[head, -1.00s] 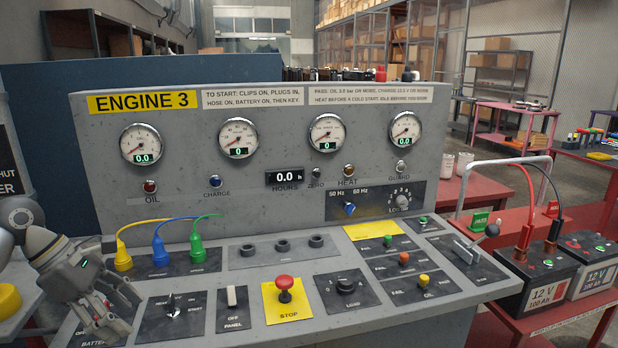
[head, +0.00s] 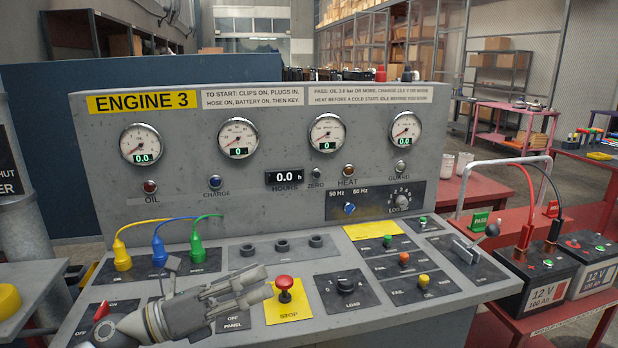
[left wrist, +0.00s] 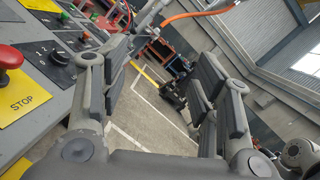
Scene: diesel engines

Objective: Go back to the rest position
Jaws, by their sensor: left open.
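My left gripper (head: 262,287) is over the lower left part of the grey engine 3 control panel (head: 190,268) in the head view, pointing right towards the red stop button (head: 284,283). It covers parts of the key switch and the panel switch. The stop button (left wrist: 10,58) is left of the fingers there. I cannot tell whether the gripper touches the panel. My right gripper is not in view.
Yellow, blue and green plugs (head: 158,250) with cables stand on the panel's left. Two 12 V batteries (head: 540,283) with a red and a black clip sit on a red cart (head: 560,322) at right. Open floor (left wrist: 150,130) shows in the left wrist view.

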